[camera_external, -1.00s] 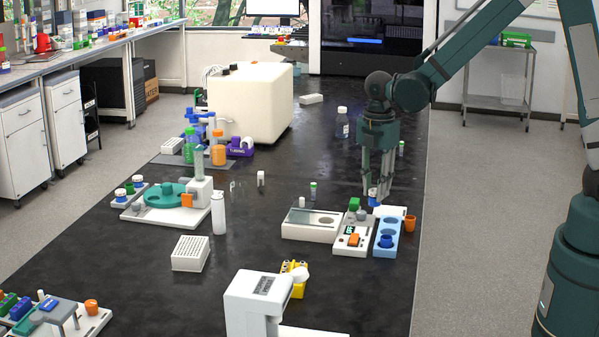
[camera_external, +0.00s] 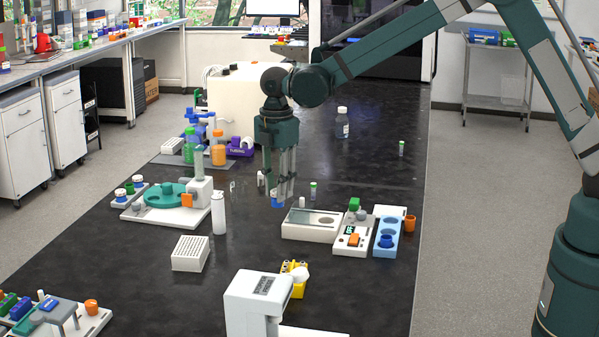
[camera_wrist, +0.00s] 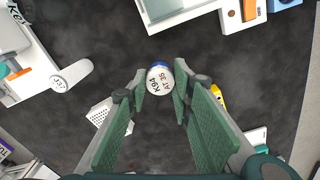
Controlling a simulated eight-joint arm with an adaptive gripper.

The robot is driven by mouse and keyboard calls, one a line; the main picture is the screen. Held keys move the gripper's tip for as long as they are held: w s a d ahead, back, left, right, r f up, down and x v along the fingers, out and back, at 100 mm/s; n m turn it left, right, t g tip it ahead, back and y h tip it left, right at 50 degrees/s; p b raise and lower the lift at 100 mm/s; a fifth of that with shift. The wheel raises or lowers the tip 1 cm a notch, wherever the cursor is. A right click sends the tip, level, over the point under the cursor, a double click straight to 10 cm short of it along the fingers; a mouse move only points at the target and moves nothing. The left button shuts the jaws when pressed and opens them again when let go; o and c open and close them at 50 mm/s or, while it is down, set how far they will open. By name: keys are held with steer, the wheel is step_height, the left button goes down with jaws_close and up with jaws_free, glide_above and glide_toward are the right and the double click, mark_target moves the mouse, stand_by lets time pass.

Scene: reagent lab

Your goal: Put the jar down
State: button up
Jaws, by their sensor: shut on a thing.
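The jar (camera_wrist: 159,80) is a small round container with a white lettered top and a blue edge. My gripper (camera_wrist: 159,85) is shut on it, one finger on each side in the wrist view. In the external view my gripper (camera_external: 281,195) points down over the black bench, just left of the white tray module, with the jar's blue part (camera_external: 277,203) showing at its fingertips. The jar looks close to the bench, but I cannot tell whether it touches.
A white bottle (camera_external: 218,213) and a white perforated rack (camera_external: 190,254) stand to the left. A yellow holder (camera_external: 298,287) is nearer the camera. Bare black bench (camera_external: 248,240) lies between them.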

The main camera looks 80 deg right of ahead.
steer(key=w+a, duration=1.7)
steer(key=a, duration=0.1)
steer(key=w+a+f, duration=0.1)
steer(key=w+a, duration=0.2)
steer(key=a, duration=0.6)
steer(key=w+a+f, duration=0.2)
steer(key=w+a, duration=0.2)
steer(key=a, duration=0.6)
steer(key=shift+a, duration=0.3)
steer(key=shift+f, duration=0.1)
steer(key=shift+f, duration=3.05)
steer(key=shift+f, duration=0.15)
steer(key=shift+f, duration=1.75)
steer(key=shift+f, duration=0.15)
